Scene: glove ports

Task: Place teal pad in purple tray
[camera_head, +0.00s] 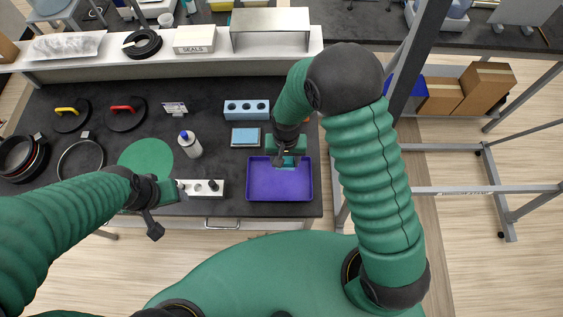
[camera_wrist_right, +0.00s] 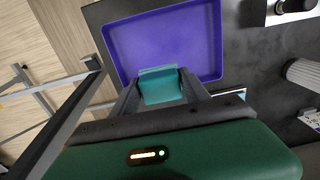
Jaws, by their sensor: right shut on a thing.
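The purple tray (camera_head: 262,188) lies on the dark bench at its right end, and it also shows in the right wrist view (camera_wrist_right: 203,48). The teal pad (camera_wrist_right: 160,86) is between the fingers of my right gripper (camera_wrist_right: 162,92), over the tray's near part in that view. In the head view my right gripper (camera_head: 286,161) is at the tray's far edge, with a bit of the teal pad (camera_head: 289,167) showing below it. Whether the pad touches the tray floor I cannot tell. My left gripper (camera_head: 160,212) is at the bench's front edge on the left, its fingers seeming apart.
A light blue block with holes (camera_head: 246,110) and a blue flat box (camera_head: 245,137) stand behind the tray. A white bar with black knobs (camera_head: 201,188) lies to its left, near a white bottle (camera_head: 190,144) and a green disc (camera_head: 146,157). A shelf (camera_head: 160,52) runs along the back.

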